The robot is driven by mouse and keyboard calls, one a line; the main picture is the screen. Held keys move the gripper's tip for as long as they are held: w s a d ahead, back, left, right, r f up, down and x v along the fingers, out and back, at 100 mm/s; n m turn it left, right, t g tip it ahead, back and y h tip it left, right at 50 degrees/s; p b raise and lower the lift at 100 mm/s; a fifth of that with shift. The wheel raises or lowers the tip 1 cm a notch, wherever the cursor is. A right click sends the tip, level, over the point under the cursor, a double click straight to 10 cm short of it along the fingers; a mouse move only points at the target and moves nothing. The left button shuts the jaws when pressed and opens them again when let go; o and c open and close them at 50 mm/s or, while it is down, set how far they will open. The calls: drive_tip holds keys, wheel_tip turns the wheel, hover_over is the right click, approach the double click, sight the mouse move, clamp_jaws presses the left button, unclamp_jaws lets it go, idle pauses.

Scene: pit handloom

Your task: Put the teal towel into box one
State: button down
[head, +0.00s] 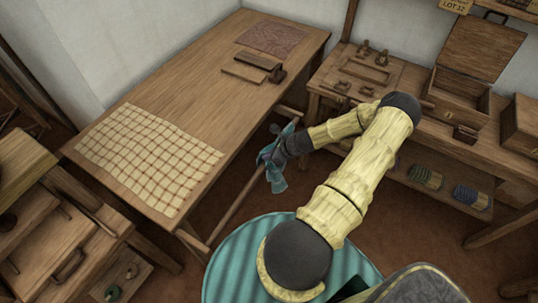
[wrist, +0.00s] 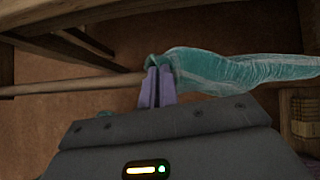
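The teal towel (head: 275,178) hangs crumpled from my gripper (head: 270,155), in the air over the gap between the two tables. In the wrist view, the towel (wrist: 240,68) stretches off to the right from the purple fingertips (wrist: 156,86). The fingers are close together, with a bit of the towel between their tips. An open wooden box (head: 458,97) with its lid raised stands on the right bench. Another wooden box (head: 522,125) is at the right edge, partly cut off. I cannot read a number on either, so I cannot tell which is box one.
The left table (head: 190,80) bears a checked cloth (head: 150,155), a reddish cloth (head: 271,38) and wooden pieces. The right bench (head: 425,125) holds small wooden tools, with spools (head: 425,177) on the shelf below. A wooden pole (head: 235,203) crosses the gap beneath the towel.

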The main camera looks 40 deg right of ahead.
drive_tip(key=w+a+r+m+h+p, duration=0.2)
drive_tip(key=a+r+m+p, duration=0.1)
drive_tip(key=a+r+p, duration=0.4)
drive_tip(key=w+a+r+m+t+h+p, duration=0.1)
drive_tip(key=w+a+r+m+p, duration=0.1)
drive_tip(key=a+r+p, duration=0.6)
drive_tip(key=a+r, duration=0.5)
drive_tip(key=a, duration=0.3)
drive_tip(key=shift+a+r+m+h, duration=0.2)
drive_tip(key=shift+a+m+h, duration=0.15)
drive_tip(key=shift+m+h, duration=0.05)
drive_tip(key=shift+w, duration=0.1)
